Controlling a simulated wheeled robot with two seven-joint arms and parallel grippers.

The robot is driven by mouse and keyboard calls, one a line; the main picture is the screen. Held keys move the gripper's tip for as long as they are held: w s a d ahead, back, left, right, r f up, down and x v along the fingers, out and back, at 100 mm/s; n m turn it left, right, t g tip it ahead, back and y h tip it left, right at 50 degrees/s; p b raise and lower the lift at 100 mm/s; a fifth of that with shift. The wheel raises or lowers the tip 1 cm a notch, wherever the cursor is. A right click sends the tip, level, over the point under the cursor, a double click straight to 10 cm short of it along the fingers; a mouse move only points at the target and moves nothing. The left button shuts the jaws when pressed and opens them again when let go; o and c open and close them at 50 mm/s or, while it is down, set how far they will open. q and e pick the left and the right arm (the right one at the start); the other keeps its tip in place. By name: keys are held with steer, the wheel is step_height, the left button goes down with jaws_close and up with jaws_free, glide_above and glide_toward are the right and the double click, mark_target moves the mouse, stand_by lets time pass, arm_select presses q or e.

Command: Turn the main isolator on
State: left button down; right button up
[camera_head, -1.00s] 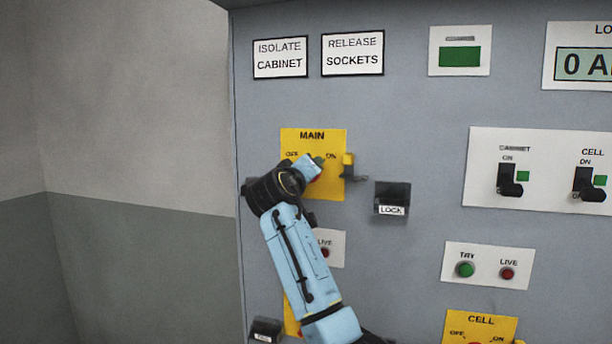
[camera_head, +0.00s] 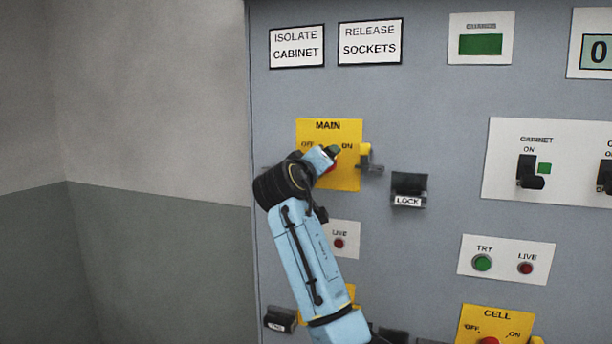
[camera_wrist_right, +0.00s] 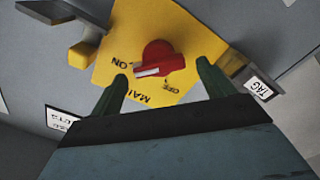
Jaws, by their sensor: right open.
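The main isolator is a red rotary knob (camera_wrist_right: 160,60) on a yellow plate (camera_head: 350,180) marked MAIN, OFF and ON. In the wrist view the plate appears roughly upside down. The knob's white mark lies on its label side; I cannot tell for certain whether it points at ON or OFF. My right gripper (camera_head: 334,151) is at the plate, partly covering the knob in the head view. In the wrist view its green fingers (camera_wrist_right: 162,70) are open, one either side of the knob, with no contact visible. My left gripper is not in view.
A yellow-tipped latch (camera_head: 364,158) projects at the plate's right edge, close to my gripper. A dark LOCK holder (camera_head: 408,188) stands right of it. The CABINET switch (camera_head: 528,172) and the yellow CELL plate (camera_head: 497,318) are farther right.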

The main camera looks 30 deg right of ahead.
steer(key=b+v, duration=0.1)
steer(key=v, duration=0.9)
steer(key=shift+s+a+b, duration=0.15)
steer(key=shift+s+b, duration=0.05)
steer(key=shift+b, duration=0.1)
